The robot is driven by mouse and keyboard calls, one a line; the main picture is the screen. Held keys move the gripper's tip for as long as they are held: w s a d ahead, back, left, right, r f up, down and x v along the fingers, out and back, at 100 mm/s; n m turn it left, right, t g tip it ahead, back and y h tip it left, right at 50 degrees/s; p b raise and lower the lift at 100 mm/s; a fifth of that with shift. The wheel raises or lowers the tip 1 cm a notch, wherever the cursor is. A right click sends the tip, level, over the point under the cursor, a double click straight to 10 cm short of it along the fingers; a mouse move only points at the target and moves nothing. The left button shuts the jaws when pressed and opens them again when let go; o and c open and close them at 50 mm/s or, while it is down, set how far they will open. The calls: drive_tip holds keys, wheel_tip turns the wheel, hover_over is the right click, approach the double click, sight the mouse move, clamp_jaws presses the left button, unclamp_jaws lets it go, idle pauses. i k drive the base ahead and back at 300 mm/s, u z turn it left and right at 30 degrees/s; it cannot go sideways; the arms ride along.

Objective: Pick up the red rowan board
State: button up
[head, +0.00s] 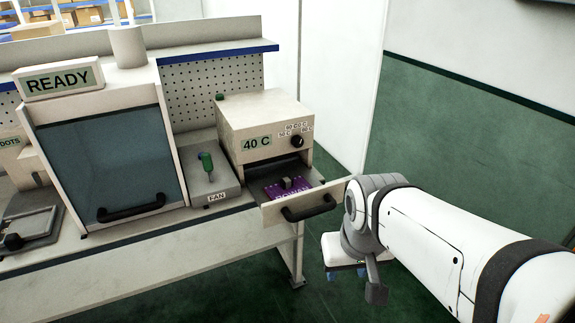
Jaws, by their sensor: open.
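No red board shows clearly. A purple board (301,192) with pale lettering too small to read surely and a grey block on top (286,183) lies in the pulled-out drawer (270,213) of the beige heater box (265,122). My gripper (375,288) shows only as a dark grey part below the end of my arm, right of the drawer and apart from it. It is open, with nothing seen in it; most of it is hidden by my arm.
The heater box reads 40 C and has a dial (297,141). Left of it are a green lever (206,165) marked FAN and a cabinet (110,145) with a dark window under a READY sign (58,81). Green floor is open below.

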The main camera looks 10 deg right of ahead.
sight(286, 186)
drive_tip(key=k, duration=0.4)
drive_tip(key=u, duration=0.25)
drive_tip(key=i, duration=1.65)
drive_tip(key=z, duration=0.75)
